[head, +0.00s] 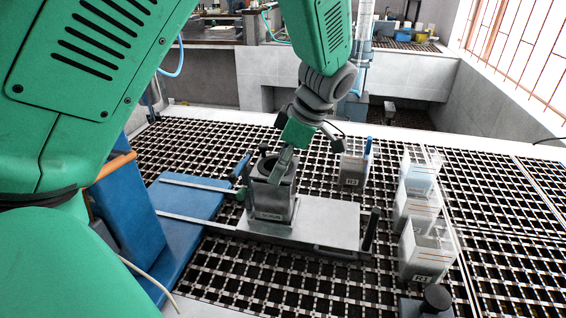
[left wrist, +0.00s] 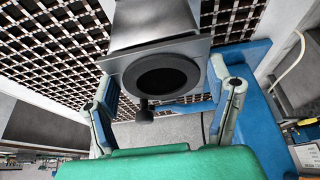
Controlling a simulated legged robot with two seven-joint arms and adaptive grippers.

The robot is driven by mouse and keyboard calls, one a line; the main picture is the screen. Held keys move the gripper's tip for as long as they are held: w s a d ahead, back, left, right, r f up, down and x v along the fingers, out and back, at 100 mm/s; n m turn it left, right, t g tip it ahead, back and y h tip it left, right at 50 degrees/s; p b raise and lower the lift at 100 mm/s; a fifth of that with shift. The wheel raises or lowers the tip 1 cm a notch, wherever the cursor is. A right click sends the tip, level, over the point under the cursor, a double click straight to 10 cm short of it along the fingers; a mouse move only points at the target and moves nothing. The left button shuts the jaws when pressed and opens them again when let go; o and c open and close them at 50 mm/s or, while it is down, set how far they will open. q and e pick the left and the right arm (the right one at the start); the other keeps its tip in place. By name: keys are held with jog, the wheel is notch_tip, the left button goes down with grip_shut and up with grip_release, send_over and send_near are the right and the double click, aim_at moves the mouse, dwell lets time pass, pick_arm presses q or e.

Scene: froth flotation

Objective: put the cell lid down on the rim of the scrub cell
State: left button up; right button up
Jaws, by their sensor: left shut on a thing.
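The scrub cell (head: 270,204) is a grey square box standing upright on a pale metal plate (head: 325,222) in the head view. It also shows in the left wrist view (left wrist: 150,20). The cell lid (left wrist: 195,48) is a flat grey square plate with a black round collar, seen between my fingers in the wrist view. My left gripper (head: 280,165) is at the top of the cell, shut on the lid; its fingers also show in the wrist view (left wrist: 168,95). The lid lies over the cell's mouth; I cannot tell whether it touches the rim. My right gripper is not in view.
A blue base (head: 185,195) stands left of the cell. A labelled container (head: 352,172) stands behind right, and several pale containers (head: 425,255) stand in a row at the right. A black knob (head: 436,298) is at the front right. Open grating (head: 270,270) lies in front.

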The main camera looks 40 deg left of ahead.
pick_arm(q)
jog(key=shift+a+f, duration=0.15)
jog(key=shift+f, duration=0.05)
jog(key=o, duration=1.4)
jog(key=v, duration=1.2)
